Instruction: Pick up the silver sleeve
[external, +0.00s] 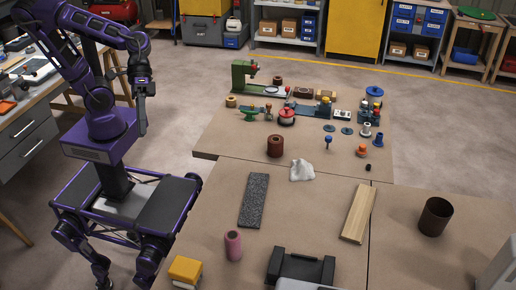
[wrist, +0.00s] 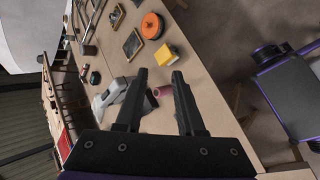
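A small silver-grey upright piece (external: 366,130) stands among small parts at the right of the far table in the external view. It may be the silver sleeve, but it is too small to be sure. I cannot make out a silver sleeve in the wrist view. A pink roll (wrist: 162,91) shows beyond the fingers, out of reach.
Close around the silver-grey piece stand an orange knob (external: 361,150), a blue-based piece (external: 378,139) and a blue knob (external: 328,140). A brown ring (external: 275,146), white cloth (external: 301,170), dark grey strip (external: 254,200) and wooden board (external: 358,213) lie nearer. Bare tabletop separates them.

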